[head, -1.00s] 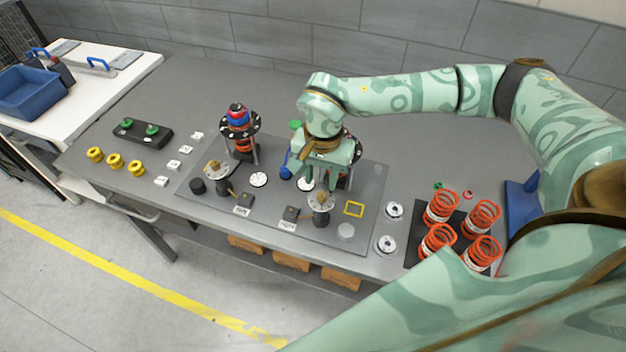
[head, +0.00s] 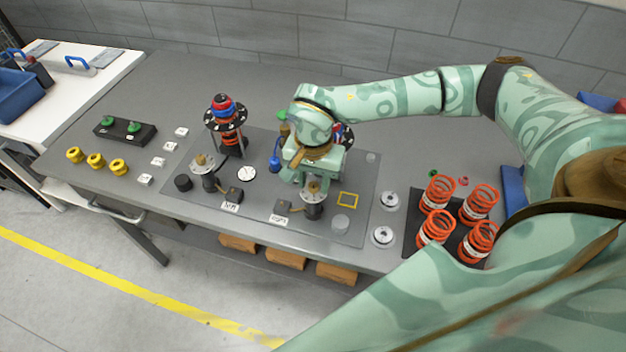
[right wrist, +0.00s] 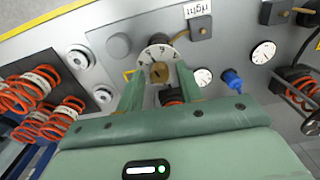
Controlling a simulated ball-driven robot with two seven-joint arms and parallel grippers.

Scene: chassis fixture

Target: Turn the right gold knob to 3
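The right gold knob (head: 314,185) stands on its numbered white dial on a dark post, near the front of the grey fixture plate. In the right wrist view the gold knob (right wrist: 160,73) sits on the white dial (right wrist: 157,53), which appears upside down; its exact setting is too small to read. My right gripper (head: 311,176) is just above the knob. In the right wrist view its two green fingers (right wrist: 158,80) stand apart at either side of the knob, with gaps visible, so it is open. My left gripper is in neither view.
A left gold knob (head: 203,160) stands on the same plate (head: 260,212). Spring-and-shock towers (head: 225,122) stand behind. A blue-handled part (head: 275,160) is close left of my gripper. Orange springs (head: 437,228) stand on a dark mat at right. Silver discs (head: 383,236) lie between.

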